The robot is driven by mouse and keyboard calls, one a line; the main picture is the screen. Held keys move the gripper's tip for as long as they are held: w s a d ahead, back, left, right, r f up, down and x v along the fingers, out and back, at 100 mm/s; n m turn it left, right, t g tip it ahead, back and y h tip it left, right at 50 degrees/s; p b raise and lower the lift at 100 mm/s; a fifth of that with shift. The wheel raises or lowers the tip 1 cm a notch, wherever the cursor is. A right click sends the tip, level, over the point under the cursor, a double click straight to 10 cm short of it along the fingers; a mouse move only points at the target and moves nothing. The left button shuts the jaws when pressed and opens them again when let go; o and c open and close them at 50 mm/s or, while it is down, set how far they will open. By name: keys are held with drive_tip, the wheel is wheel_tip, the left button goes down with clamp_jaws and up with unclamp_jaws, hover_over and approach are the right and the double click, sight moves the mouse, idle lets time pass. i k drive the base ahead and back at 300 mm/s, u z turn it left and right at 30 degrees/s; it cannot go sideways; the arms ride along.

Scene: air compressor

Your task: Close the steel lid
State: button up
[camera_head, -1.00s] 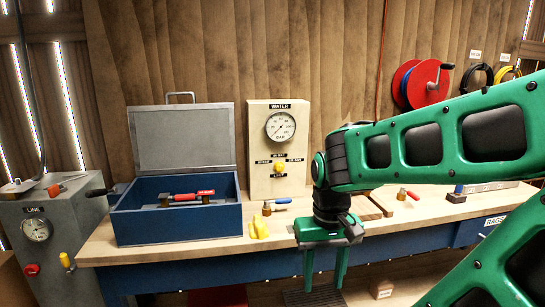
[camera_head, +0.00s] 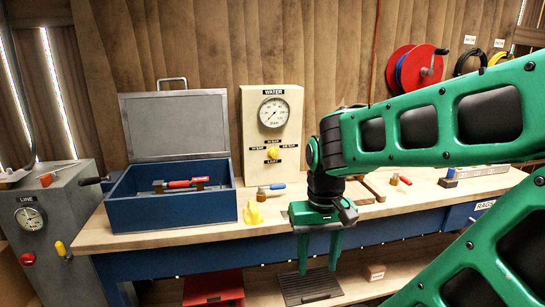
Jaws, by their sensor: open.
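The steel lid (camera_head: 175,127) is a grey panel standing upright at the back of a blue box (camera_head: 172,213) on the left of the workbench. A thin handle (camera_head: 171,80) sits on its top edge. The box is open, and a red tool (camera_head: 188,183) lies inside it. My gripper (camera_head: 318,268) is green, points down with its fingers apart, and is empty. It is in front of the bench, to the right of the box and apart from it.
A water gauge panel (camera_head: 271,128) stands right of the box. A yellow object (camera_head: 253,214) and a blue-handled valve (camera_head: 272,189) lie on the bench (camera_head: 400,203). A grey cabinet (camera_head: 50,215) with a gauge stands at left. A red hose reel (camera_head: 417,68) hangs at right.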

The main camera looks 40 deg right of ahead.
sight(159, 125)
drive_tip(key=z, duration=0.7)
drive_tip(key=i, duration=0.65)
drive_tip(key=u, duration=0.6)
